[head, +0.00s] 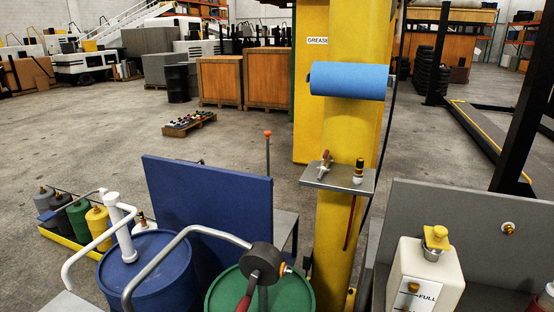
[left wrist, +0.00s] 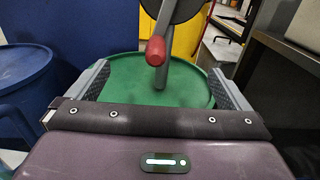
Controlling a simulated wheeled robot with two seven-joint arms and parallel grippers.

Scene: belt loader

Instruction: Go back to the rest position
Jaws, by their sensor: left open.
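My left gripper (left wrist: 160,67) is open in the left wrist view, its two grey fingers spread wide with nothing held. A red crank handle (left wrist: 156,51) on the pump of a green drum (left wrist: 120,77) shows in the gap between the fingers as seen from the wrist. No contact with a finger shows. In the head view the green drum (head: 222,292) stands at the bottom middle, with the black pump hub (head: 263,258) above it and the red handle (head: 243,303) at the bottom edge. Neither gripper shows in the head view, and my right gripper is in no view.
A blue drum (head: 150,270) with a white pump stands left of the green drum, before a blue panel (head: 210,205). A yellow column (head: 345,130) with a small shelf (head: 338,178) rises behind. A white container (head: 424,280) stands at right. Open floor (head: 90,135) lies beyond.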

